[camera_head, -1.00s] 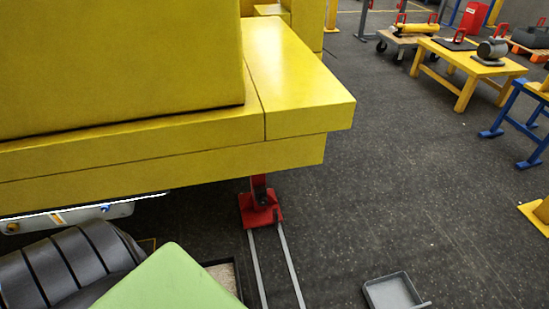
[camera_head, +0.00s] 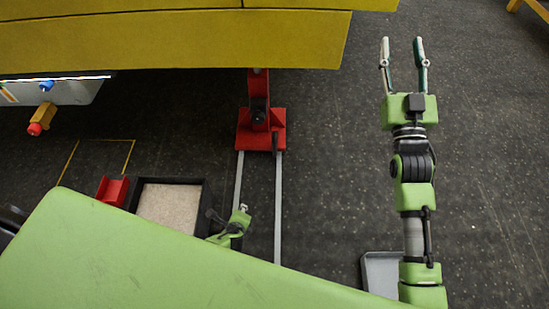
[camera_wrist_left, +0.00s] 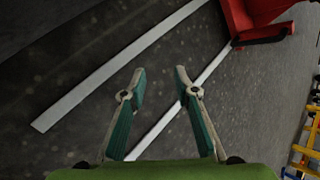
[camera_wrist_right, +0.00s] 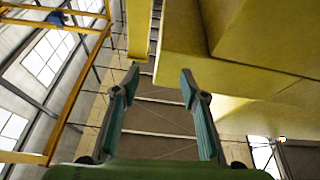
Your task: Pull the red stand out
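The red stand (camera_head: 260,130) stands on two grey floor rails (camera_head: 238,180), its upright reaching up under the yellow boom (camera_head: 180,45). A dark handle shows on its front right side. The stand's red base also shows at the top right of the left wrist view (camera_wrist_left: 262,18). My left gripper (camera_wrist_left: 156,82) is open and empty, low over the rails and apart from the stand. In the head view, part of my left arm shows between the tray and the rails. My right gripper (camera_head: 402,50) is open and empty, right of the boom's end.
A black-rimmed tray (camera_head: 207,195) and a small red bin (camera_head: 113,190) lie left of the rails. A grey tray (camera_head: 380,270) lies on the floor near my right arm. The floor between the rails and my right arm is clear.

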